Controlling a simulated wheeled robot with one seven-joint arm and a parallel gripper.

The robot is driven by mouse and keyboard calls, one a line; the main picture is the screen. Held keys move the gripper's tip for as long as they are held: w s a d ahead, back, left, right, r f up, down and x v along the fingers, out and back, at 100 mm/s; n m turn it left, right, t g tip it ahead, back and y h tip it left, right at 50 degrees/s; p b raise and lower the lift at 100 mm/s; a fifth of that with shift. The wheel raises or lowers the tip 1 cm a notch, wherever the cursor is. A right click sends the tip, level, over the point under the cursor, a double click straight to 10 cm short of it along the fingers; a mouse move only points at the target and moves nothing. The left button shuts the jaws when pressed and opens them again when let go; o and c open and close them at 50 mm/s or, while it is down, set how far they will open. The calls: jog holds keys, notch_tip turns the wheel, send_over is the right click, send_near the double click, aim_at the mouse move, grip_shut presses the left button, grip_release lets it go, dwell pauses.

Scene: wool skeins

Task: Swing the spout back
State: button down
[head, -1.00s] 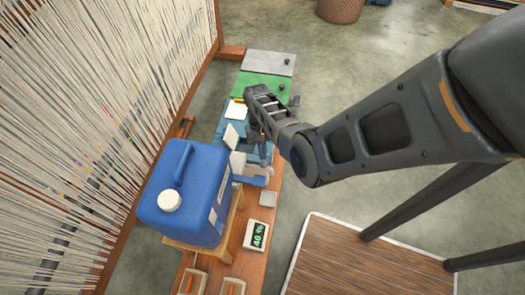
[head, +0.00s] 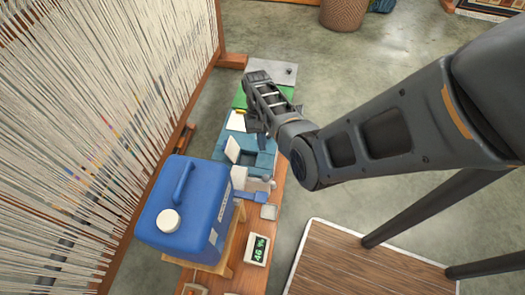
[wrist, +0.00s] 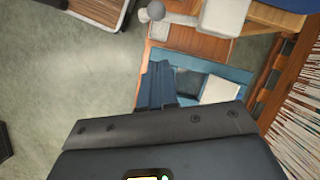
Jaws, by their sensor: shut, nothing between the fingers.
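A large blue canister (head: 185,215) with a white cap stands on a wooden stand in the head view. My gripper (head: 252,122) is farther up the bench, over the blue tray area, apart from the spout. Its fingers are shut and empty; the tips are largely hidden in the head view. In the wrist view a grey knob on a rod (wrist: 155,11) and the pale block (wrist: 222,15) show at the top.
A blue open box (head: 245,157) with a white flap lies between gripper and canister. A loom with white threads (head: 90,110) stands left.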

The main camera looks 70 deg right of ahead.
jog(key=shift+v, duration=2.05)
jog(key=s+a+f+n+t+h, duration=0.1)
jog(key=s+a+f+h, duration=0.1)
jog(key=s, duration=0.1)
jog(key=s+a+f+n+t+h, duration=0.1)
jog(key=s+a+f+h, duration=0.1)
jog(key=s+a, duration=0.1)
jog(key=s+a+f+n+t+h, duration=0.1)
jog(key=s+a+f+n, duration=0.1)
jog(key=s+a+f, duration=0.1)
jog(key=shift+s+t+h, duration=0.1)
jog(key=shift+t+h, duration=0.3)
jog(key=s+a+r+n+t, duration=0.3)
jog(key=s+a+r+t, duration=0.2)
jog(key=a+r, duration=0.3)
jog(key=s+a+r+n+t, duration=0.35)
jog(key=a+r, duration=0.35)
jog(key=r, duration=0.4)
jog(key=s+a+r+t+y, duration=0.1)
jog(key=s+a+r+t, duration=0.1)
jog(key=r, duration=0.6)
jog(key=s+a+r+t+y, duration=0.1)
jog(key=s+a+r+t, duration=0.1)
jog(key=r, duration=0.7)
jog(key=shift+a+r+n+t, duration=0.35)
jog(key=shift+a+t, duration=0.2)
jog(key=shift+a, duration=0.1)
